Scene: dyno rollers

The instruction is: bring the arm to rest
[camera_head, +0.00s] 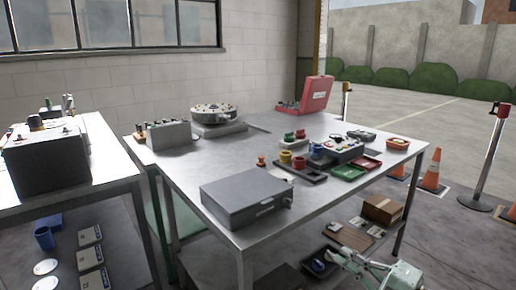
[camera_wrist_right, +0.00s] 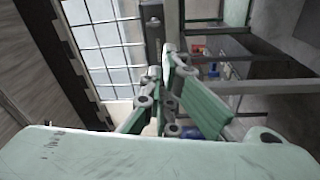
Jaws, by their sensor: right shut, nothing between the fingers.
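My right arm comes in at the bottom right of the head view, with its pale green gripper (camera_head: 338,256) low beside the front right of the steel table (camera_head: 180,170). The right gripper is shut and empty. In the right wrist view its grey and green finger links (camera_wrist_right: 170,60) are close together, with nothing seen between them. The fingers lie below the tabletop's height in the picture, near the lower shelf's items. My left gripper is in neither view.
A grey box (camera_head: 246,195) sits at the table's front. A cardboard box (camera_head: 382,209) and a dark tray (camera_head: 318,262) lie low by the gripper. A table leg (camera_head: 404,215) stands near. Traffic cones (camera_head: 431,175) and a post (camera_head: 488,160) stand right; open floor lies at the lower right.

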